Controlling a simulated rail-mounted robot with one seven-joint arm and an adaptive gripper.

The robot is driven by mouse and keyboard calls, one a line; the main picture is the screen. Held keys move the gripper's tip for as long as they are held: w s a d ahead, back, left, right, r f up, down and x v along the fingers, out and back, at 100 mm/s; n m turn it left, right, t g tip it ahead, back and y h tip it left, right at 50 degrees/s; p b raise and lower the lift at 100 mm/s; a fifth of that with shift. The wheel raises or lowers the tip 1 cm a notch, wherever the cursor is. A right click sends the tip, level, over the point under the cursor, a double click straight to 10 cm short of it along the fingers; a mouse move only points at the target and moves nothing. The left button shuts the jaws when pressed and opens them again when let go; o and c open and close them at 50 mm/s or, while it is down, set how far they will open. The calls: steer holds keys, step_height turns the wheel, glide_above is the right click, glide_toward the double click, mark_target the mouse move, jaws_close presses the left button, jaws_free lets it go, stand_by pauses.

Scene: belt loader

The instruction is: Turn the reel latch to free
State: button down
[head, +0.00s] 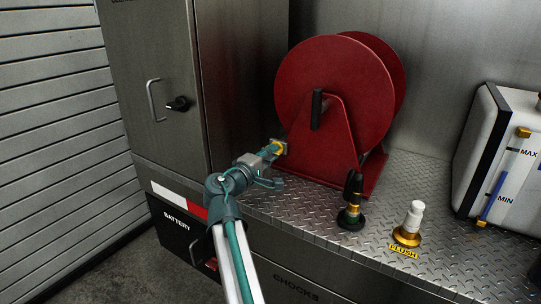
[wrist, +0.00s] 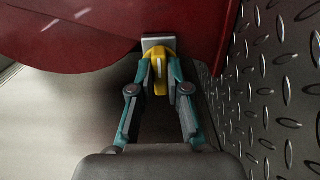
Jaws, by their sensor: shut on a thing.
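The red hose reel (head: 330,90) stands on the metal deck, and its red side also fills the top of the wrist view (wrist: 110,25). The reel latch is a yellow lever (wrist: 160,60) on a small grey plate at the reel's lower side. It also shows in the head view (head: 279,147), at the lower left of the reel stand. My gripper (wrist: 162,72) is shut on the yellow lever, with a teal finger on each side of it. A white mark shows on the lever. The fingers hide part of it.
A black-handled valve (head: 352,200) and a white-topped flush fitting (head: 410,224) stand on the tread-plate deck (head: 300,213). A white tank (head: 500,155) is at the right. A tall metal cabinet (head: 165,80) with a handle stands at the left, close to my arm.

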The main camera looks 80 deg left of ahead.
steer(key=c, duration=1.1)
jaws_free()
steer(key=shift+c, duration=0.2)
steer(key=v, duration=1.1)
steer(key=shift+s+d, duration=0.35)
steer(key=shift+d, duration=0.05)
